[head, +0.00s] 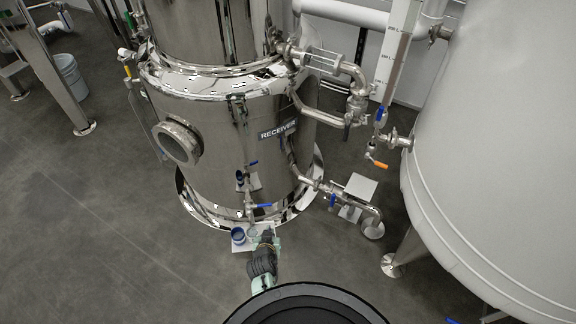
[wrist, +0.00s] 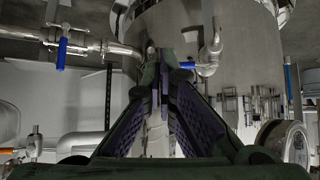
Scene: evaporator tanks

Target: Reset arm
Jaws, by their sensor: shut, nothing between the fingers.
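My gripper (head: 267,234) is low in front of the steel receiver tank (head: 222,130) in the head view, seen from above and partly hidden by its own wrist. In the wrist view its two dark fingers (wrist: 162,68) converge to a point with nothing between them. The tank's shiny wall (wrist: 235,60) fills the view behind the fingertips. Whether the fingertips touch anything there I cannot tell. My arm reaches up from the bottom of the head view.
Blue-handled valves (head: 263,206) and a drain pipe (head: 345,197) stick out from the tank close by. A large pale tank (head: 490,160) blocks the right. Open grey floor (head: 90,220) lies to the left.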

